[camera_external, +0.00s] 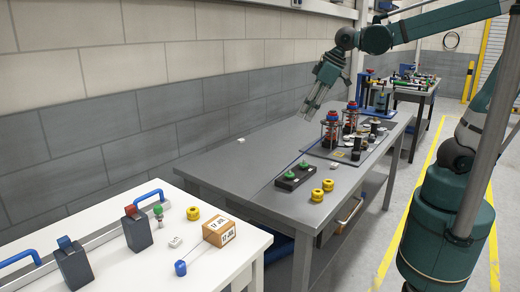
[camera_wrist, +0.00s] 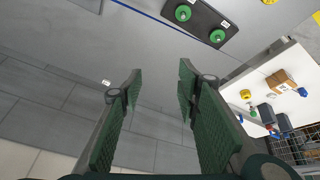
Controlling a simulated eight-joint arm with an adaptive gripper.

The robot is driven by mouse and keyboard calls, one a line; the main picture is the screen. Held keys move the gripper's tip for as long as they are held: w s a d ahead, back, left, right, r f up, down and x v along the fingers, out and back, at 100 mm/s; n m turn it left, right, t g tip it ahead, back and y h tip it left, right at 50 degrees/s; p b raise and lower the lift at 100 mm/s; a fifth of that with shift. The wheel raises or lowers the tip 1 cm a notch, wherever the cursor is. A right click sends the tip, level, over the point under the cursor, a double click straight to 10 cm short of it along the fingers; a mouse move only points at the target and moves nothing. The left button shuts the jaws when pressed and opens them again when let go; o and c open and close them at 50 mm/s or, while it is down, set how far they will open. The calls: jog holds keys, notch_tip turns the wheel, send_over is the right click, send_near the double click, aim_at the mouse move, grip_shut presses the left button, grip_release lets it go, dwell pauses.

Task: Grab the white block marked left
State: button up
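A small white block (camera_external: 240,140) lies alone on the grey table near the wall. It also shows in the wrist view (camera_wrist: 106,82), left of my fingers, with dark marking too small to read. Another small white block (camera_external: 175,241) sits on the white table in front. I cannot tell from the lettering which is marked left. My gripper (camera_external: 309,112) is above the grey table, right of the block near the wall and apart from it. In the wrist view my gripper (camera_wrist: 158,76) is open, with nothing between the fingers.
A black holder with green knobs (camera_external: 298,177) and yellow round parts (camera_external: 322,190) stand near the grey table's (camera_external: 220,170) front. A plate with red-and-blue assemblies (camera_external: 331,130) is to the right. A cardboard box (camera_external: 219,231) sits on the white table. Table space around the wall-side block is clear.

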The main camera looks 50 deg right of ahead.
jog(key=w+a+r+n+g+p, duration=0.1)
jog(key=w+a+n, duration=0.1)
jog(key=w+a, duration=0.35)
jog(key=w+a+n+g+p, duration=0.1)
jog(key=w+a+n, duration=0.1)
jog(key=a, duration=0.6)
jog(key=n+g+h+p, duration=0.1)
jog(key=n+g+p, duration=0.2)
jog(key=n+p, duration=0.6)
send_near(173, 242)
jog(key=shift+w+d+n+b, duration=0.15)
jog(key=shift+w+n+b, duration=0.05)
jog(key=shift+n+b, duration=0.65)
jog(key=shift+s+a+f, duration=0.2)
jog(key=shift+a+f, duration=0.05)
jog(key=shift+f, duration=0.05)
jog(key=shift+f, duration=1.3)
